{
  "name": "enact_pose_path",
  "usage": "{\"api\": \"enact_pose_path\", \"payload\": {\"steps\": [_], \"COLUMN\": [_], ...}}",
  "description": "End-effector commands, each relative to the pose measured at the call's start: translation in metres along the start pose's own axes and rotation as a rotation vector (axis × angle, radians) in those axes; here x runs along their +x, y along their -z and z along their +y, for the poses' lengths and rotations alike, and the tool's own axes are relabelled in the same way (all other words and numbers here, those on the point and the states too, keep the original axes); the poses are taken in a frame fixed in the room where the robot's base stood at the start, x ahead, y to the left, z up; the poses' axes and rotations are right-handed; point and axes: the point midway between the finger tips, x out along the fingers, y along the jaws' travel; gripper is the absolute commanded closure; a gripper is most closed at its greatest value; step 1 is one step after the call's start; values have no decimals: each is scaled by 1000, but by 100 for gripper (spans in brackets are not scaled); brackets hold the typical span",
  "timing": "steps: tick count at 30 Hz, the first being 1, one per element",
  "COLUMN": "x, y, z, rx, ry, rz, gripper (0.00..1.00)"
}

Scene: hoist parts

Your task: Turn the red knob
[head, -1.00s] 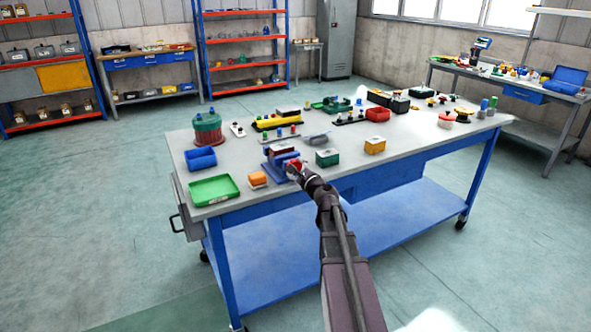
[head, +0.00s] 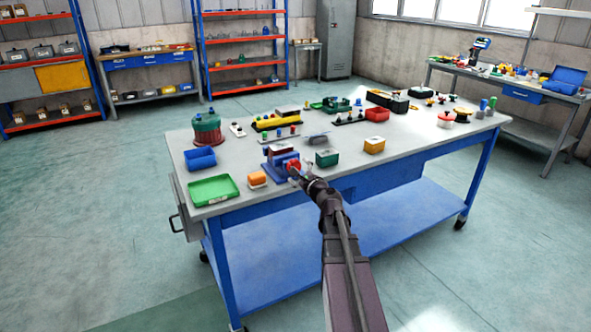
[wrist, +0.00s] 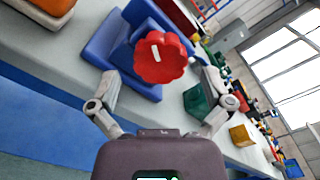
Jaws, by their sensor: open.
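The red knob (wrist: 160,58) is a lobed disc with a short white mark on its face. It sits on the front of a blue stand (wrist: 105,45), and it also shows in the head view (head: 293,167) near the table's front edge. My gripper (wrist: 158,88) is open, its two fingers spread to the left and right below the knob in the wrist view. The knob lies ahead of the fingers, and no contact is visible. In the head view my gripper (head: 300,174) reaches up to the knob and partly covers it.
An orange block (head: 257,178) and a green tray (head: 213,190) lie left of the stand on the grey-topped table. A green box (head: 327,158) and a yellow box (head: 374,145) stand to the right. Several small parts stand behind.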

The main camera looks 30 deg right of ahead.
Motion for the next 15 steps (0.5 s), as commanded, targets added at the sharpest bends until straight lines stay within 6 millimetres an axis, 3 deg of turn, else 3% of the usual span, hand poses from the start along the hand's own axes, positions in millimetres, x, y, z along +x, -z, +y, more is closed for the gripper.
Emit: {"api": "enact_pose_path", "payload": {"steps": [15], "x": [-82], "y": [-1], "z": [0], "rx": [1], "ry": [1], "rz": [0], "gripper": [0]}}
